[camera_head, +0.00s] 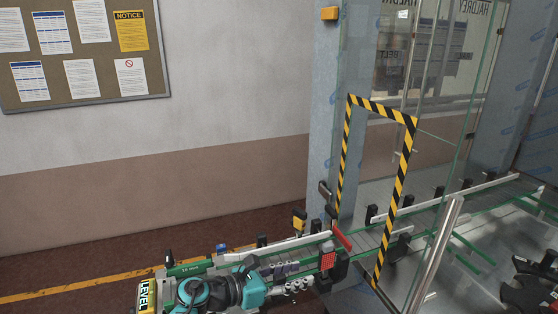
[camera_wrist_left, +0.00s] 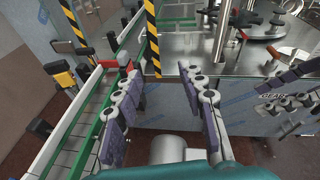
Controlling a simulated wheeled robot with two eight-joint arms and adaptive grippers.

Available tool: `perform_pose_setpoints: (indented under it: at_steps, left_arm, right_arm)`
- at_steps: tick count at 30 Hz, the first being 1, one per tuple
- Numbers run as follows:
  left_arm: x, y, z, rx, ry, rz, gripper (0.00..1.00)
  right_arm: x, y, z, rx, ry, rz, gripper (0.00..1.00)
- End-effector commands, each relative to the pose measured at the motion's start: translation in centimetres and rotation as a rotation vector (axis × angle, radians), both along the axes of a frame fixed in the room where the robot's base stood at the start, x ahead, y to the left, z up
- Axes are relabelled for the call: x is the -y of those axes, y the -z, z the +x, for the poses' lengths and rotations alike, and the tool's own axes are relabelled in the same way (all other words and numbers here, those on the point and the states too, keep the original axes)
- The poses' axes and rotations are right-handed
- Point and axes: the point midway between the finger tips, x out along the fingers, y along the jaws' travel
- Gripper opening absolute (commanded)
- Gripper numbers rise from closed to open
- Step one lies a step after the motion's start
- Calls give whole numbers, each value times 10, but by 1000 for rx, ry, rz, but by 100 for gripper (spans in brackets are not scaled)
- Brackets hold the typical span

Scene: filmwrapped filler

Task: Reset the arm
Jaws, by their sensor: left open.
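My left arm, teal and black, comes in at the bottom of the head view. Its gripper (camera_head: 292,277) is at the near side of the conveyor (camera_head: 372,239), pointing right. In the left wrist view the purple-grey padded fingers (camera_wrist_left: 163,100) stand wide apart with nothing between them. The conveyor with its green edges (camera_wrist_left: 78,130) runs along the left of that view, beside the left finger.
A glass enclosure (camera_head: 437,150) with a black-and-yellow striped opening (camera_head: 398,180) surrounds the conveyor's farther part. A red-buttoned block (camera_head: 328,261) and a metal post (camera_head: 437,250) stand close by. A notice board (camera_head: 85,50) hangs on the wall.

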Motion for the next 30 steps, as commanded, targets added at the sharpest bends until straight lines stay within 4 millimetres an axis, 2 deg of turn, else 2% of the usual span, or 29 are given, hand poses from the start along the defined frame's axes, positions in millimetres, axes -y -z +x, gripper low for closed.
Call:
perform_pose_setpoints:
  at_steps: [5, 8, 11, 13, 16, 17, 19, 21, 22, 25, 28, 29, 30]
  left_arm:
    - [-14, -28, 17, -53, -164, -186, 40]
    - [-32, -49, 29, -106, -289, -342, 40]
    - [-58, -66, 39, -178, -431, -533, 40]
    - [-85, -75, 45, -251, -547, -701, 40]
    - [-138, -72, 48, -401, -747, -1016, 40]
    - [-158, -66, 45, -460, -817, -1129, 40]
    - [-202, -38, 35, -618, -980, -1410, 40]
    - [-236, 4, 15, -787, -1137, -1681, 40]
    - [-246, 23, 5, -858, -1200, -1786, 40]
    - [-262, 90, -35, -1092, -1395, -2098, 40]
    - [-257, 147, -77, -1301, -1575, -2332, 40]
    - [-253, 161, -89, 1317, 1575, 2317, 40]
    - [-247, 176, -103, 1293, 1530, 2225, 40]
  right_arm:
    - [0, 12, 0, 0, 0, 0, 40]
    - [0, 21, 0, 0, 0, 0, 40]
    - [0, 30, 0, 0, 0, 0, 40]
    - [0, 38, 0, 0, 0, 0, 40]
    - [0, 54, 0, 0, 0, 0, 40]
    - [0, 59, 0, 0, 0, 0, 40]
    - [0, 72, 0, 0, 0, 0, 40]
    - [0, 84, -1, 0, 0, 0, 40]
    - [0, 88, -1, 0, 0, 0, 40]
    - [0, 102, -1, 0, 0, 0, 40]
    - [0, 112, -1, 0, 0, 0, 40]
    - [0, 115, -1, 0, 0, 0, 40]
    - [0, 117, -1, 0, 0, 0, 40]
